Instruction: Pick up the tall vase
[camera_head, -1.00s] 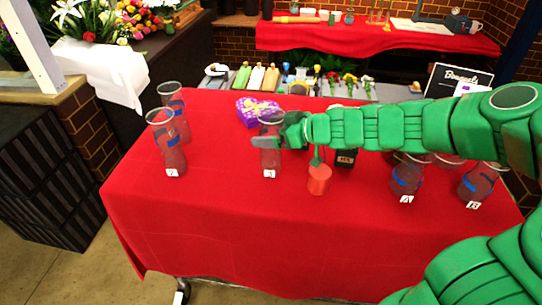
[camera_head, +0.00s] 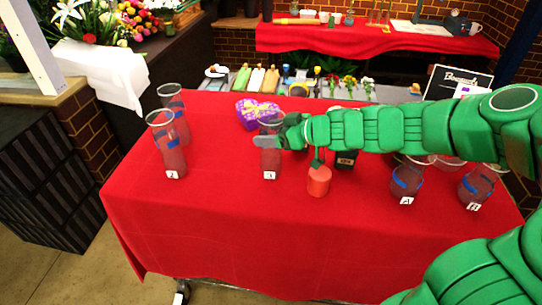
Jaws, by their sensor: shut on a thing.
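Several clear glass vases stand on the red-covered table (camera_head: 215,235). A tall straight vase (camera_head: 270,167) with a small white label stands near the middle. My green gripper (camera_head: 268,142) is shut on its upper part from the right side. The vase is upright, and its base appears at or close to the cloth; I cannot tell whether it touches. Part of its upper body is hidden by the gripper. Two more tall vases, a labelled one (camera_head: 168,150) and one behind it (camera_head: 174,105), stand at the left. Rounder labelled vases stand at the right (camera_head: 405,182) and far right (camera_head: 477,187).
A purple box (camera_head: 254,112) lies behind the held vase. The table's front and left-front are clear.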

